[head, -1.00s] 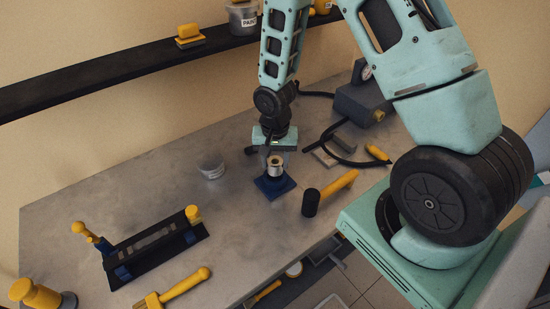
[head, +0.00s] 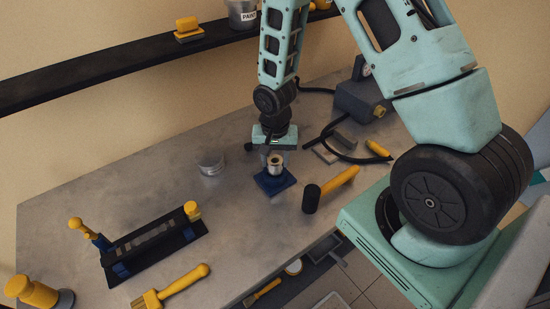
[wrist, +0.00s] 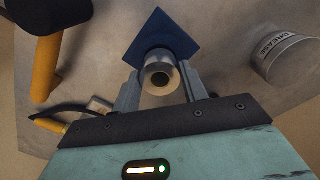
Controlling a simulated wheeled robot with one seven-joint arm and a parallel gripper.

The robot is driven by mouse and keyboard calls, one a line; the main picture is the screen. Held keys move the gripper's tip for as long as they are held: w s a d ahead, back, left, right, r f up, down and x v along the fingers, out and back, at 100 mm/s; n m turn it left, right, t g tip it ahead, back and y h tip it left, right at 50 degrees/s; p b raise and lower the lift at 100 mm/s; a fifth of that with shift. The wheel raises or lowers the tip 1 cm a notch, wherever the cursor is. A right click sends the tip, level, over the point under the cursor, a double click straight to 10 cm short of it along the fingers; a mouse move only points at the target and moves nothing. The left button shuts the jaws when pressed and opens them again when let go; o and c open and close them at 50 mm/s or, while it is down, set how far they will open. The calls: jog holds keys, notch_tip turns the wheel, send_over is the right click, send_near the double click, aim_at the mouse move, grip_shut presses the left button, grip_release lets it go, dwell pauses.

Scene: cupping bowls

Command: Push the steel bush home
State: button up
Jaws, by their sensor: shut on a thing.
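The bush stands upright over the middle of a blue square base (head: 274,184), whose corner shows in the wrist view (wrist: 158,27). How deep the bush sits in the base is hidden by the bush and fingers.
A black-headed mallet (head: 334,186) lies close right of the base. A grease tin (head: 211,163) stands to its left. A black rack (head: 150,248) and a brush (head: 172,288) lie at the front left. Grey blocks and a black cable (head: 350,158) lie behind right.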

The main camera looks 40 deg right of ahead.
jog(key=shift+f, duration=0.1)
jog(key=shift+f+b, duration=1.2)
jog(key=shift+f, duration=0.15)
jog(key=shift+r, duration=0.1)
jog(key=shift+r, duration=0.15)
jog(key=shift+r+p, duration=1.05)
jog(key=shift+f, duration=0.25)
jog(key=shift+f+b, duration=0.95)
jog(key=shift+r, duration=0.1)
